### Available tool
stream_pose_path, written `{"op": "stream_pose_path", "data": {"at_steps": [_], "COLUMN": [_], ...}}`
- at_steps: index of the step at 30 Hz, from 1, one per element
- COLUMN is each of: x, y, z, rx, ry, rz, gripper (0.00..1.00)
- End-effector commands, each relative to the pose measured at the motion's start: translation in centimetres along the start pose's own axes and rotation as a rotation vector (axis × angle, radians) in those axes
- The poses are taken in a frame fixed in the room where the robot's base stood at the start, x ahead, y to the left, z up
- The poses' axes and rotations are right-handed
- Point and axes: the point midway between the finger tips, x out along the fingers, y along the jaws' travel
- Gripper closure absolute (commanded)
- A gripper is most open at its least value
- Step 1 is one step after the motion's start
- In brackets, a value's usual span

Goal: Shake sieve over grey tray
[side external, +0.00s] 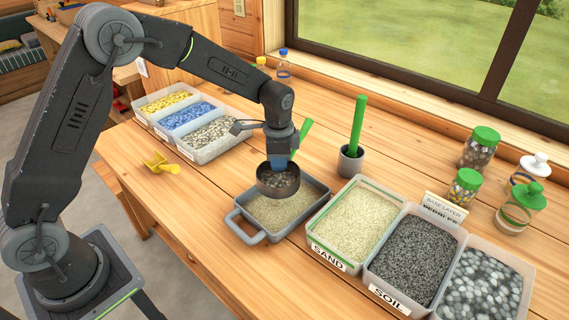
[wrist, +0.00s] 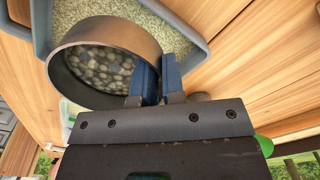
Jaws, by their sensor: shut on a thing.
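The sieve (side external: 278,183) is a round dark metal pan held above the grey tray. It also shows in the wrist view (wrist: 108,42), with grey and tan pebbles (wrist: 100,68) inside. My gripper (side external: 281,160) is shut on the sieve's rim or handle side; in the wrist view its blue fingers (wrist: 152,82) pinch it at the right. A green handle end sticks out beside the gripper. The grey tray (side external: 245,238) has side handles and holds a layer of pale sand. It lies under the sieve, which looks apart from it.
Right of the tray stand bins of sand (side external: 357,182), soil (side external: 372,284) and pebbles (side external: 527,262). A grey cup (side external: 350,162) with a green-handled tool stands behind. A bin of coloured stones (side external: 187,114) and a yellow scoop (side external: 160,163) are at left. Jars stand at far right.

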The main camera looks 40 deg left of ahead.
Motion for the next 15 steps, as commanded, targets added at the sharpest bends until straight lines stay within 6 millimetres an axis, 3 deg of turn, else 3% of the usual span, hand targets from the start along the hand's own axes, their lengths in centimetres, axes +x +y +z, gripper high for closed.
{"op": "stream_pose_path", "data": {"at_steps": [9, 15], "x": [0.0, 0.0], "y": [1.9, 1.2], "z": [-2.1, -1.3], "rx": [0.002, -0.002], "ry": [0.000, 0.000], "rz": [0.001, 0.000], "gripper": [1.00, 1.00]}}
